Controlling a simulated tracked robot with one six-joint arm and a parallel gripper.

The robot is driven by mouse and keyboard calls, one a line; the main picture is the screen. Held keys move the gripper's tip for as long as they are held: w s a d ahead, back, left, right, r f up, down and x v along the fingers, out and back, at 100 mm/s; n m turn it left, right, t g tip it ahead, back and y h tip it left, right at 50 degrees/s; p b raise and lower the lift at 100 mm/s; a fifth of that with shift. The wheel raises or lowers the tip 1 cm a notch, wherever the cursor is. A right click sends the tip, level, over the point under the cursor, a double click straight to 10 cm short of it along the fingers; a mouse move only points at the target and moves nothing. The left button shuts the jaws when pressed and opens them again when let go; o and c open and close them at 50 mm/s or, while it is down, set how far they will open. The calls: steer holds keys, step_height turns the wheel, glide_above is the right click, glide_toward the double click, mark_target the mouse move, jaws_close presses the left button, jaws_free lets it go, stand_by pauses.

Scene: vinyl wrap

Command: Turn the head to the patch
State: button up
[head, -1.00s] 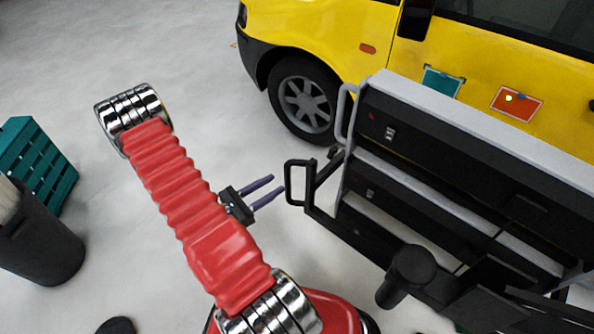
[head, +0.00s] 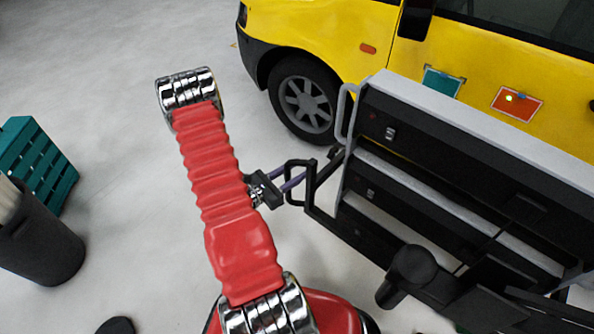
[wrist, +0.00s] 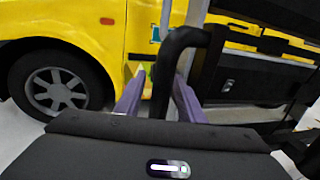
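Two small patches show on the yellow van's side in the head view: a teal patch (head: 442,82) and, to its right, an orange-red patch (head: 517,105) with a pale border and a small bright spot. In the wrist view a bit of teal (wrist: 155,35) shows on the van, partly covered. My gripper (head: 294,178) has two purple fingers, spread apart, at a black loop handle (head: 289,184) on the dark cart. In the wrist view my gripper (wrist: 158,92) is open, with the black handle bar (wrist: 161,75) showing between its fingers. I cannot tell whether they touch.
The cart (head: 440,140) with grey-topped drawers stands between me and the yellow van (head: 330,40). A teal slatted crate (head: 38,165) and a dark bin (head: 42,240) stand at the left. Pale floor (head: 120,60) is clear between.

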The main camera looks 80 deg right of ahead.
steer(key=shift+c, duration=0.2)
jaws_close()
stand_by(0.3)
